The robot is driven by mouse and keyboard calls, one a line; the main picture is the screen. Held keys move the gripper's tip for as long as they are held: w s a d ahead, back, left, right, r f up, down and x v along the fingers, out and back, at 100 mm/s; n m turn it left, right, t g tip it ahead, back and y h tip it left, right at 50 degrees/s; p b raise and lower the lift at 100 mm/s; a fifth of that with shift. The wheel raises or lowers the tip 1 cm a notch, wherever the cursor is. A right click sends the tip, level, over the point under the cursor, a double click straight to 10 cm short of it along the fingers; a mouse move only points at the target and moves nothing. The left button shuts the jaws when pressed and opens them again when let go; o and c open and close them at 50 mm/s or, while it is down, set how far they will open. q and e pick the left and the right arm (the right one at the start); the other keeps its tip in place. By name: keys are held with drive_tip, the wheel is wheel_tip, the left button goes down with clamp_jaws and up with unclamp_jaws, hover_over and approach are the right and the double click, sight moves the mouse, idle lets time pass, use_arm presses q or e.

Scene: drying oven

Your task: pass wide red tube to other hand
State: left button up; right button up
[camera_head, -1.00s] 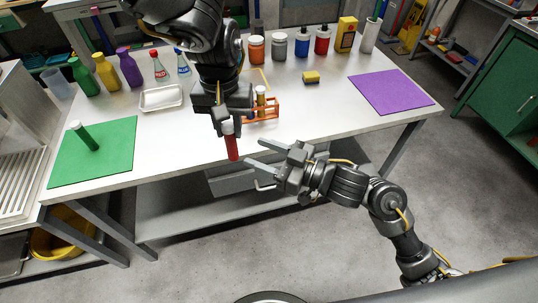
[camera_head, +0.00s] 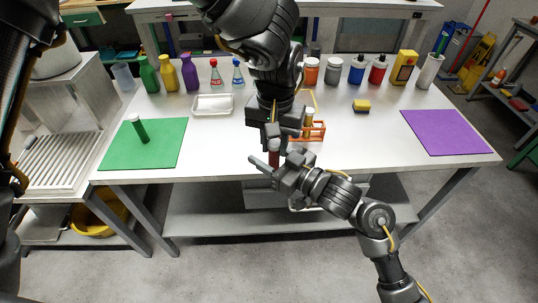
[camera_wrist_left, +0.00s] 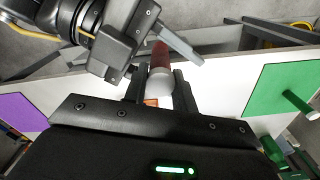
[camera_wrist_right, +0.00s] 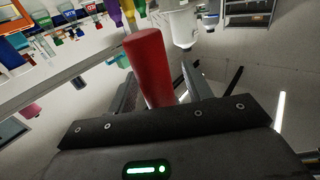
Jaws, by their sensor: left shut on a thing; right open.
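The wide red tube (camera_head: 274,160) has a pale cap and hangs roughly upright off the table's front edge. My left gripper (camera_head: 273,143) is shut on its capped upper end. The left wrist view shows the pale cap between the left fingers (camera_wrist_left: 160,90) and the red body (camera_wrist_left: 160,55) reaching beyond them. My right gripper (camera_head: 270,161) is open at the tube's lower part. In the right wrist view the tube (camera_wrist_right: 150,65) stands up between the open right fingers (camera_wrist_right: 160,90); whether they touch it I cannot tell.
An orange rack (camera_head: 312,131) with a tube stands just behind the grippers. A green mat (camera_head: 165,155) with a green tube (camera_head: 139,128) lies left, a purple mat (camera_head: 445,132) right. A white tray (camera_head: 212,104), a yellow sponge (camera_head: 361,105) and a back row of bottles are on the table.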

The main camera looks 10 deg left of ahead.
drive_tip(key=c, duration=0.9)
use_arm(q)
drive_tip(key=o, duration=1)
use_arm(e)
drive_tip(key=shift+c, duration=0.8)
use_arm(q)
drive_tip(key=shift+r, duration=0.1)
